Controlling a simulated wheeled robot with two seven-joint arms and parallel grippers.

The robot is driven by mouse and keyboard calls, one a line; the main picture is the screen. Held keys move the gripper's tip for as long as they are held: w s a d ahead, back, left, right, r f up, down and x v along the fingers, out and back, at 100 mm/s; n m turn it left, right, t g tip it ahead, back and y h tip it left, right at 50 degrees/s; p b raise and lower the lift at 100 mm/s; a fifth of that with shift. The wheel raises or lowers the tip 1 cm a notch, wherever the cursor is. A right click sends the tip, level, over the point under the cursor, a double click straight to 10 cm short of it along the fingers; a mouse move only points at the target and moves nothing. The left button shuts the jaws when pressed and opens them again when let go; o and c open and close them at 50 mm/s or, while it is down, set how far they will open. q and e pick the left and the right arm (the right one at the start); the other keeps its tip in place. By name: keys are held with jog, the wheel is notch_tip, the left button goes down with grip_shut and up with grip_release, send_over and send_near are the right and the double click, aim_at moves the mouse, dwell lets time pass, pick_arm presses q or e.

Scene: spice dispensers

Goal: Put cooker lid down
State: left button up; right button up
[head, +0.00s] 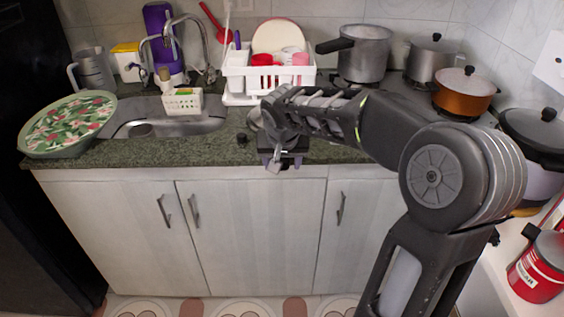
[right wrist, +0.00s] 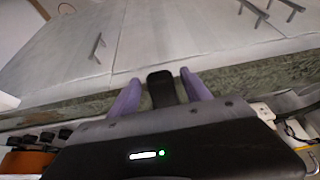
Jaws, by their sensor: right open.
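My right gripper (head: 283,160) is over the front edge of the counter, pointing down. In the right wrist view its two purple fingers (right wrist: 161,92) are apart. A black, blunt piece (right wrist: 162,88) shows between them; I cannot tell whether it is the cooker lid's handle or whether the fingers touch it. No separate cooker lid can be made out near the gripper, and my arm hides part of the counter. A grey pot with a long black handle, likely the cooker (head: 362,56), stands at the back by the stove. My left gripper is not in view.
A white dish rack (head: 240,82) stands behind my right arm. A lidded grey pot (head: 432,62), an orange lidded pot (head: 465,96) and a black-lidded pot (head: 535,135) stand at right. A patterned tray (head: 28,147) is at left. Counter left of the gripper is mostly clear.

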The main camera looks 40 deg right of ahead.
jog(key=v, duration=1.2)
jog(key=shift+f, duration=0.1)
dwell(0.4)
jog(key=w+a+f+n+g+y, duration=0.1)
jog(key=a+f+n+y, duration=0.1)
jog(key=a+f, duration=0.7)
jog(key=a+f+n+y, duration=0.15)
jog(key=a+f, duration=0.35)
jog(key=f, duration=0.7)
jog(key=w+a+f+n+g+y, duration=0.1)
jog(key=a+f+y, duration=0.2)
jog(key=a+f, duration=0.6)
jog(key=s+a+f, duration=0.4)
jog(key=s+f, duration=0.5)
jog(key=s+a+f+n+g+y, duration=0.1)
jog(key=s+a+f, duration=0.4)
jog(key=s+f, duration=0.5)
jog(key=shift+s, duration=0.3)
jog(key=shift+r, duration=0.1)
